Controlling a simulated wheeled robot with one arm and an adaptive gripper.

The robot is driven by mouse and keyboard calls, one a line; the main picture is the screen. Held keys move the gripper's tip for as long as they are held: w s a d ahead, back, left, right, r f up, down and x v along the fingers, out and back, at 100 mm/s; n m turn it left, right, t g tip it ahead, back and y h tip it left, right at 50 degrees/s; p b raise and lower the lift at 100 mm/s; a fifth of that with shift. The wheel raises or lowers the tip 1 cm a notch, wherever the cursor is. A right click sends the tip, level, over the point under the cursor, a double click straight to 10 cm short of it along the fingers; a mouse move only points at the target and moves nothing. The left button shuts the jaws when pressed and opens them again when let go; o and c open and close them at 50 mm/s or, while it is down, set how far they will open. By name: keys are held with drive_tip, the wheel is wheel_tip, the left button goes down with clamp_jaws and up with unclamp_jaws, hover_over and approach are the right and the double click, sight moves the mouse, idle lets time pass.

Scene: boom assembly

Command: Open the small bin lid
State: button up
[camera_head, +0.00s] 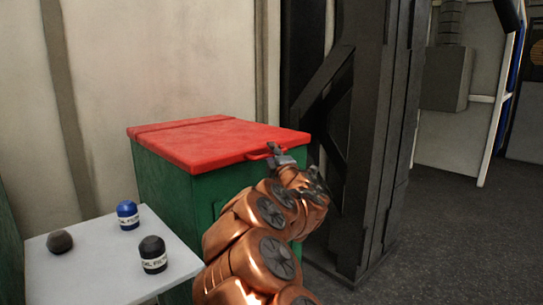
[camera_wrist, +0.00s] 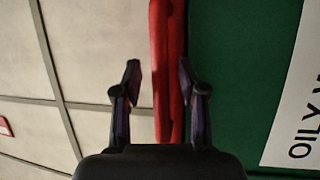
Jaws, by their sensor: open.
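The bin (camera_head: 166,190) is a green box with a flat red lid (camera_head: 215,140), which lies closed on top. A small red handle (camera_head: 262,154) sticks out from the lid's front edge. My gripper (camera_head: 280,153) is at that front edge, close to the handle. In the wrist view the two fingers of my gripper (camera_wrist: 160,90) are apart, one on each side of the lid's red edge (camera_wrist: 168,60). Whether a finger touches the lid I cannot tell. The green bin front (camera_wrist: 230,70) with a white label (camera_wrist: 300,110) is at the right there.
A pale table (camera_head: 90,265) at the left bears a blue-capped canister (camera_head: 127,214), a black canister (camera_head: 153,255) and a dark round object (camera_head: 60,241). A black steel column (camera_head: 365,130) stands just right of the bin. Open grey floor (camera_head: 460,240) lies further right.

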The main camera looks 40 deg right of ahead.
clamp_jaws()
idle(0.3)
idle(0.4)
